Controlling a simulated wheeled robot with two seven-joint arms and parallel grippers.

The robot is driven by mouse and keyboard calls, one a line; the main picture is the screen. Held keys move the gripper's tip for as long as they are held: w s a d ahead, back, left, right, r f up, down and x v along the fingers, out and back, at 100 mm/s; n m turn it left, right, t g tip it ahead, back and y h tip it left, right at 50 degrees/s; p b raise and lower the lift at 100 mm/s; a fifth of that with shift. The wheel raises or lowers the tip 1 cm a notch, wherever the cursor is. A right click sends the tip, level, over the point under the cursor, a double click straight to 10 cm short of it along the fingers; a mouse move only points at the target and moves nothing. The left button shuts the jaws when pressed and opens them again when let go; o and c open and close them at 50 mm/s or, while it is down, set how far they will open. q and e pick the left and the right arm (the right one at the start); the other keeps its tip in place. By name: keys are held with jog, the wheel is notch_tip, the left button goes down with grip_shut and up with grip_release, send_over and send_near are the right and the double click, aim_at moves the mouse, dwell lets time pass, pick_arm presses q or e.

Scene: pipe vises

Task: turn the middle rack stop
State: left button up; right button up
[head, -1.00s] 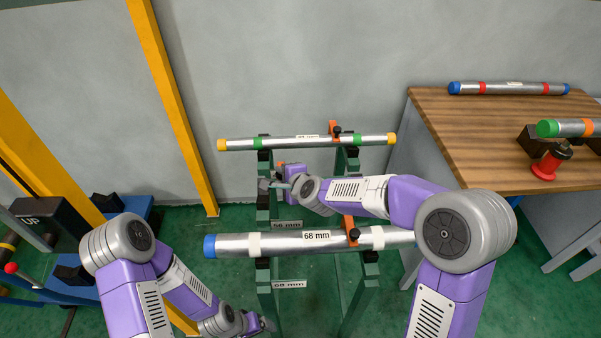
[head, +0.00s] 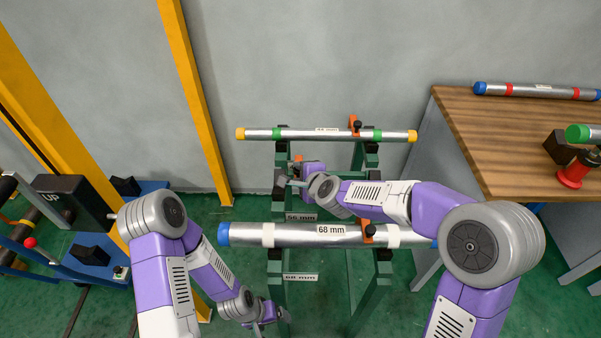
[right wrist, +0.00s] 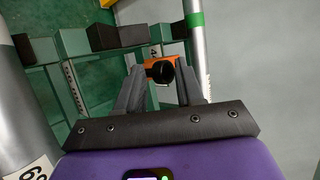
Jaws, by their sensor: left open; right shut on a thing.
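The green rack (head: 366,292) stands in the middle of the head view. Its middle level, with a "56 mm" label (head: 301,217), carries no pipe. The orange middle rack stop (head: 298,158) shows only partly behind my right gripper (head: 284,181). In the right wrist view the stop's orange body (right wrist: 178,61) has a black knob (right wrist: 160,71) between the fingertips of my right gripper (right wrist: 160,80). That gripper is shut on the knob. My left gripper (head: 282,314) is open and low, left of the rack's lower part, with nothing seen in it.
A yellow-capped pipe (head: 300,134) lies on the top level, with an orange stop (head: 355,123). The 68 mm pipe (head: 290,235) lies below my right forearm, with another stop (head: 368,229). A wooden bench (head: 500,150) stands right. Blue equipment (head: 80,255) stands left, near a yellow post (head: 195,95).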

jog(key=shift+s+d+f+g, duration=0.15)
jog(key=shift+s+f, duration=0.05)
jog(key=shift+f, duration=0.25)
jog(key=shift+s+d+f+g, duration=0.1)
jog(key=shift+s+f+g, duration=0.05)
jog(key=shift+f, duration=0.25)
jog(key=r+p+v, duration=0.1)
jog(key=v, duration=0.6)
jog(key=shift+r, duration=0.3)
jog(key=shift+a, duration=0.15)
